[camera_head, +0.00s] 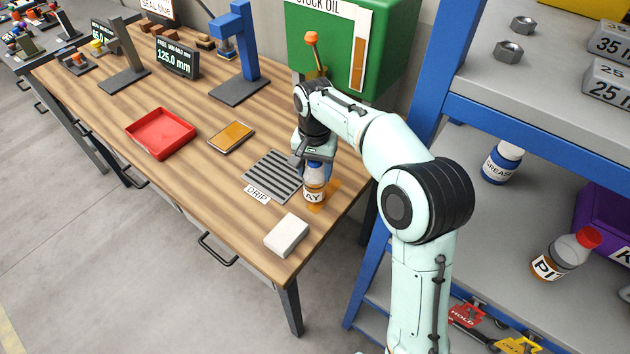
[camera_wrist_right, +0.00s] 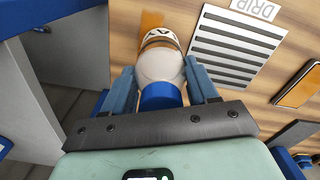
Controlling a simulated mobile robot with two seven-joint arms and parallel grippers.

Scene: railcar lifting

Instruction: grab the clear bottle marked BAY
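The clear bottle (camera_head: 313,192) has a blue cap and an orange band, and the letters AY show on its label. It is upright at the table's right side, next to the drip grate. In the right wrist view the bottle (camera_wrist_right: 160,65) is between the two blue fingers of my right gripper (camera_wrist_right: 161,82). Both fingers look to be touching its sides. In the head view my right gripper (camera_head: 315,158) comes down over the bottle's top and hides part of the cap. The first letter of the label is out of sight. My left gripper is not in view.
The slatted drip grate (camera_head: 270,176) and a white block (camera_head: 287,235) are close to the bottle. A red tray (camera_head: 161,132) and a blue stand (camera_head: 243,55) are farther left. A shelf rack with a blue post (camera_head: 420,105) stands to the right.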

